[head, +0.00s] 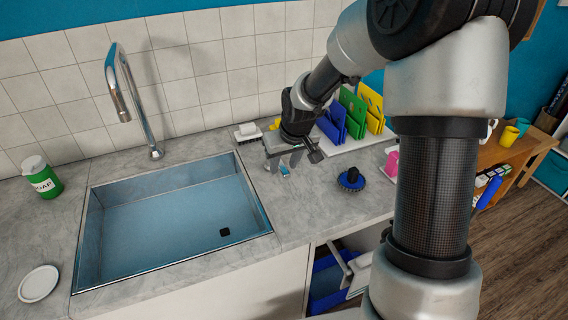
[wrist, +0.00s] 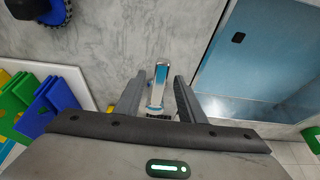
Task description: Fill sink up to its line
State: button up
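The sink (head: 84,240) is set into the grey counter, with bluish inner walls and floor and a small black square drain; I cannot make out a fill line or tell whether water stands in it. The curved chrome faucet (head: 132,85) rises behind it, with no stream visible at its spout. A small chrome lever with a blue part (wrist: 159,84) stands on the counter right of the sink. My gripper (head: 284,165) is over this lever. In the wrist view my gripper (wrist: 158,88) is open, its fingers on either side of the lever with gaps showing.
A green soap bottle (head: 42,178) and a white dish (head: 38,284) stand left of the sink. A white brush (head: 248,132), a blue-and-black brush (head: 351,180) and a rack of coloured boards (head: 354,112) are near my gripper.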

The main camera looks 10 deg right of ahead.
jog(key=shift+c, duration=0.2)
grip_shut()
jog(key=shift+d+r+n+p, duration=0.3)
jog(key=shift+d+n+p, duration=0.15)
jog(key=shift+p, duration=0.7)
jog(key=shift+w+d+f+n+g+y+p, duration=0.3)
jog(key=shift+d+n+y+p, duration=0.1)
jog(key=shift+n+p, duration=0.2)
jog(key=shift+o, duration=0.2)
grip_release()
jog(key=shift+r, duration=0.1)
jog(key=p+v, duration=0.2)
jog(key=v, duration=1.5)
jog(key=shift+s, duration=0.25)
